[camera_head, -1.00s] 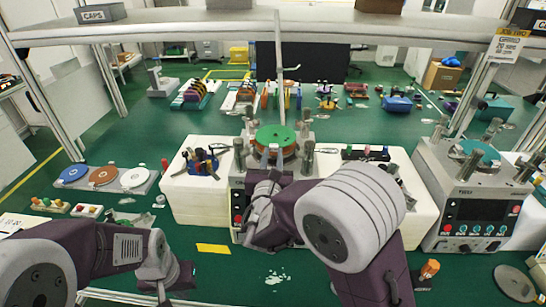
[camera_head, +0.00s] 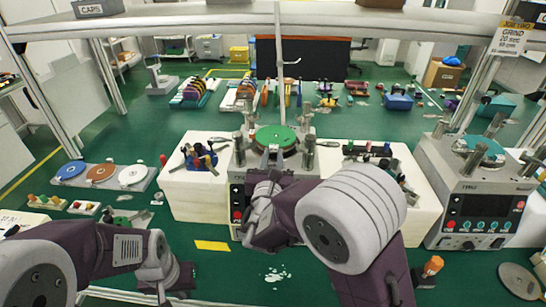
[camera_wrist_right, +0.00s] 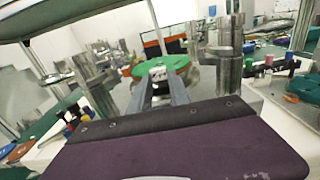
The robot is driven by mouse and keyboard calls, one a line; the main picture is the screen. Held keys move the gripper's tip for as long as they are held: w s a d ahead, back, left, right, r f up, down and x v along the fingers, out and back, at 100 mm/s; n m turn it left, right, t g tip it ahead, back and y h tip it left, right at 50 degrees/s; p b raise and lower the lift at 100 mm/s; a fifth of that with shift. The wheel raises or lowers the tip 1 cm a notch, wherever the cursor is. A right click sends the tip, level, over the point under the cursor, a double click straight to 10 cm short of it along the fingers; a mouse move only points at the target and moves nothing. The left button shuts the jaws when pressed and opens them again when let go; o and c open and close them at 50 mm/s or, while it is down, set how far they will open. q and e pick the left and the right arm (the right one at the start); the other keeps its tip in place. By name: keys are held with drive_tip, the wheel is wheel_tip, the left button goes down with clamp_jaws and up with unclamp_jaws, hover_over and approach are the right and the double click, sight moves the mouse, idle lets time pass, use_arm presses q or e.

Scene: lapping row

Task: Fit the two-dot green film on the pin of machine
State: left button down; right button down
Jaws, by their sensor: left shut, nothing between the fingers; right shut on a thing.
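A round green film (camera_head: 277,135) lies over the top plate of the middle machine (camera_head: 236,190); it also shows in the right wrist view (camera_wrist_right: 172,62). I cannot make out dots on it, or whether it lies flat against the plate. The pin is not clearly visible. My right gripper (camera_head: 272,154) is shut on the near edge of the film; its fingers (camera_wrist_right: 157,78) reach over the plate in the right wrist view. My left gripper (camera_head: 166,296) is shut and empty, low at the left, well away from the machine.
Upright metal posts (camera_head: 309,152) stand around the plate. White blocks flank the machine, with small tools (camera_head: 200,157) on the left one. A second machine (camera_head: 470,195) with a teal disc stands at the right. A tray with blue, brown and white discs (camera_head: 102,175) is at the left.

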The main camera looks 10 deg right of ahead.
drive_tip(key=c, duration=1.1)
unclamp_jaws()
drive_tip(key=shift+c, duration=0.2)
drive_tip(key=v, duration=0.9)
drive_tip(key=shift+b, duration=0.4)
